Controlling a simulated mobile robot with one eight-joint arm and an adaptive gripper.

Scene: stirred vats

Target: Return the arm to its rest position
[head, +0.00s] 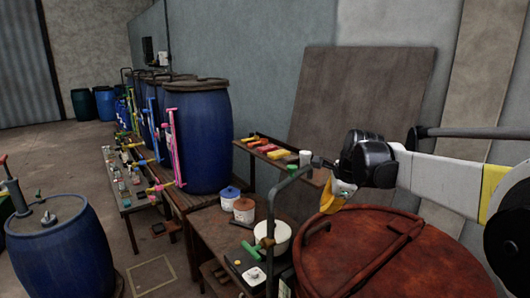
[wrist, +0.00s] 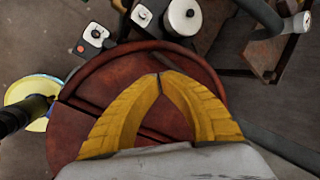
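My gripper (wrist: 159,77) shows in the wrist view as two yellow curved fingers whose tips meet, with nothing between them. In the head view my gripper (head: 330,204) hangs at the end of my arm, over the left part of a rusty red vat lid (head: 390,262). The same red lid (wrist: 80,118) lies behind the fingers in the wrist view. My white arm (head: 430,175) reaches in from the right edge of the head view, roughly level. The fingertips are small and partly hidden in the head view.
A bent grey pipe (head: 272,215) rises just left of the lid. A wooden bench (head: 205,232) holds a white pot (head: 273,238) and small jars. A shelf (head: 268,155) with coloured items stands behind. Blue drums (head: 198,135) line the left.

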